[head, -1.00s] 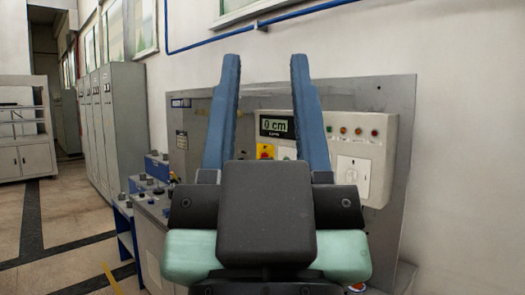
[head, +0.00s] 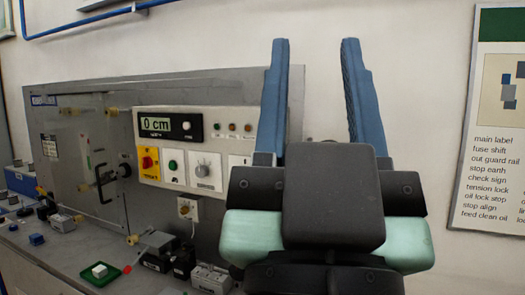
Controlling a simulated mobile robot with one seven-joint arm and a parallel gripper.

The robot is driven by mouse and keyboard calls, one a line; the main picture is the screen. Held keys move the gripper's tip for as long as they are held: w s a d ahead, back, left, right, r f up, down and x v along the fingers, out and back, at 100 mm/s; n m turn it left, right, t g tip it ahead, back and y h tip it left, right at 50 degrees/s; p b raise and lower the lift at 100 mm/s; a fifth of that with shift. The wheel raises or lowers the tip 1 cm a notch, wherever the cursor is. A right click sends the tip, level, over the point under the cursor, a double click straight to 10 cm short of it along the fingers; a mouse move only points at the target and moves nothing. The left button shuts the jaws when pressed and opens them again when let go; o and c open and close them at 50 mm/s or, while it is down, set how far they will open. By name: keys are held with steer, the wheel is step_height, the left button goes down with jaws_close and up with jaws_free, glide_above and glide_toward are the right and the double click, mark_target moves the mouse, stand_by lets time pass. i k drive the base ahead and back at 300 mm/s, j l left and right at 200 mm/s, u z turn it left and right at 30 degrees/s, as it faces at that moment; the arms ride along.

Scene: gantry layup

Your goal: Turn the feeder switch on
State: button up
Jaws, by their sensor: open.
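A white control panel (head: 210,135) is mounted on a grey board left of my gripper. It carries a "0 cm" display (head: 170,125), a red knob on a yellow plate (head: 148,162), a green button (head: 173,166), a dial (head: 202,168) and small indicator lights (head: 232,127). A white plate (head: 238,161) at the panel's right is partly hidden by my gripper. I cannot tell which control is the feeder switch, as no label is readable. My gripper (head: 315,45) is open and empty, its two blue fingers pointing up, apart in the picture from most of the panel.
A bench (head: 60,255) below the panel holds several small boxes, a green tray (head: 101,273) with a white block, and a red knob. A black handle (head: 102,183) sticks out of the board. A poster (head: 500,150) hangs at right; the wall between is bare.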

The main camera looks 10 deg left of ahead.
mark_target(147, 162)
steer(key=i+j+z, duration=0.1)
steer(key=j, duration=0.3)
steer(key=i+j+z, duration=0.1)
steer(key=j, duration=0.35)
steer(key=i+j+z, duration=0.1)
steer(key=i+j, duration=0.15)
steer(key=j, duration=0.2)
steer(key=i+j+z, duration=0.1)
steer(key=j, duration=0.35)
steer(key=i+j+z, duration=0.1)
steer(key=j, duration=0.35)
steer(key=i+j, duration=0.1)
steer(key=j, duration=0.3)
steer(key=i+j, duration=0.1)
steer(key=j, duration=0.3)
steer(key=i+j, duration=0.1)
steer(key=j, duration=0.3)
steer(key=i+j, duration=0.1)
steer(key=j, duration=0.3)
